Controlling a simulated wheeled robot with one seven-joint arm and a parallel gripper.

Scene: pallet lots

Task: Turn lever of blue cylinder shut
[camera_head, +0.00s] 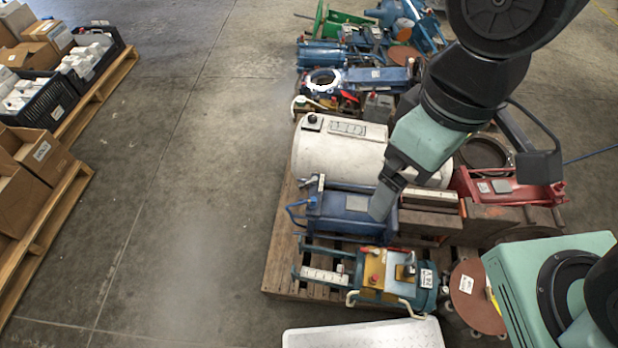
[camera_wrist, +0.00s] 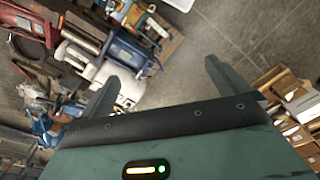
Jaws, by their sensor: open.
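The blue cylinder (camera_head: 338,216) lies on a wooden pallet, between a white tank and a teal-and-yellow machine. A thin blue looped piece, perhaps its lever (camera_head: 296,211), sticks out at its left end. My gripper (camera_head: 380,212) hangs above the cylinder's right end in the head view and hides part of it; I cannot tell whether it touches. In the wrist view my gripper (camera_wrist: 160,74) has its two fingers wide apart with nothing between them. The blue cylinder (camera_wrist: 125,52) shows there beyond the left finger.
The white tank (camera_head: 340,158) lies behind the cylinder and the teal-and-yellow machine (camera_head: 380,276) in front. A red machine (camera_head: 512,188) stands to the right. Crates and cartons stand on pallets at far left. The concrete floor (camera_head: 190,190) between is clear.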

